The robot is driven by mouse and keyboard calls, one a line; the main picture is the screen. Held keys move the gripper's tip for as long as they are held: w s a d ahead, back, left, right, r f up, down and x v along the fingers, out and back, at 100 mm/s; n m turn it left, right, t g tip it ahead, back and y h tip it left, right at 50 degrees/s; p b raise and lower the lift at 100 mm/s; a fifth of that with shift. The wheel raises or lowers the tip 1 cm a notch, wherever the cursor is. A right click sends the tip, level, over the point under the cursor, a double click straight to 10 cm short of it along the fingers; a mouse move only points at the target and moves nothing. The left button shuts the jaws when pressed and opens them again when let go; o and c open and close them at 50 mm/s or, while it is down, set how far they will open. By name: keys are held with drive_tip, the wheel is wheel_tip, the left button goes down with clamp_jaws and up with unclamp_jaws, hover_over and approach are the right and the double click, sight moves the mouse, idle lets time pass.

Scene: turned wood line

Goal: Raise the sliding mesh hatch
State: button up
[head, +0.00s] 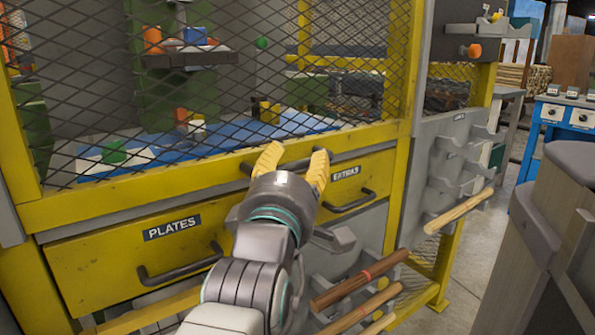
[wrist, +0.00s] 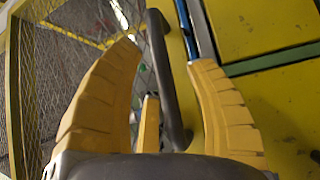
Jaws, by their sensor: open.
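The mesh hatch (head: 225,85) is a yellow frame with dark diamond wire, and it appears down. Its dark bar handle (head: 250,168) runs along the yellow bottom rail, partly hidden behind my fingers. My gripper (head: 296,158) is at this handle, with its yellow fingers apart. In the wrist view, the handle (wrist: 165,75) passes between the open fingers of my gripper (wrist: 165,54), with visible gaps to the fingertips. The mesh (wrist: 75,75) shows on the left there.
Below the hatch are yellow drawers labelled PLATES (head: 172,228) and EXTRAS (head: 346,174), with dark pull handles. Turned wooden rods (head: 360,280) stick out from racks at the lower right. A grey-and-wood unit (head: 545,225) stands at the right.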

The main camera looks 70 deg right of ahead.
drive_tip(key=shift+w+d+r, duration=0.1)
drive_tip(key=shift+d, duration=0.5)
drive_tip(key=shift+o, duration=0.2)
clamp_jaws()
